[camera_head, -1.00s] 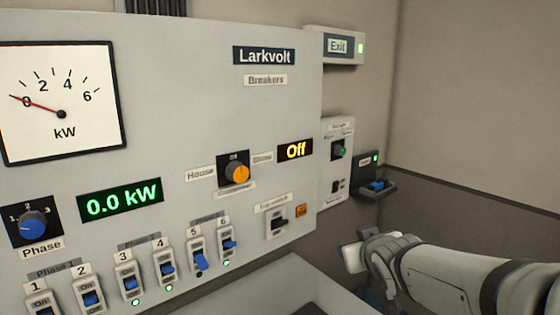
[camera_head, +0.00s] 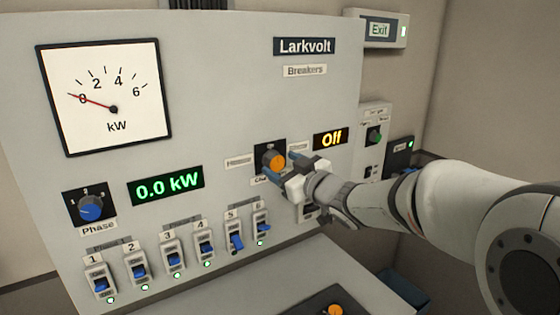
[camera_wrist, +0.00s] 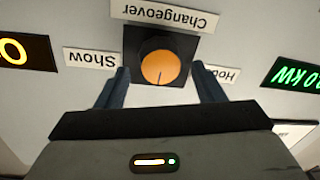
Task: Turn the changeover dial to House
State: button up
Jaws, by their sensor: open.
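The changeover dial (camera_head: 273,161) is an orange knob on a black plate, with the House label (camera_head: 239,162) at its left and the Show label (camera_head: 298,147) at its right. A yellow display (camera_head: 331,138) beside it reads Off. My gripper (camera_head: 281,168) is open just in front of the dial. Its blue fingers (camera_wrist: 160,88) stand on either side of the knob's lower part in the wrist view; I cannot tell whether they touch it.
Breaker switches (camera_head: 174,260) line the lower panel, several with green lights. A blue Phase knob (camera_head: 91,210) and a kW meter (camera_head: 105,97) are at the left. A green knob (camera_head: 374,135) is at the right. A desk surface (camera_head: 300,285) with another orange knob lies below.

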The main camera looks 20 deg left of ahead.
jog(key=shift+w+a, duration=0.4)
jog(key=shift+a, duration=0.15)
jog(key=c, duration=1)
jog(key=shift+o, duration=0.2)
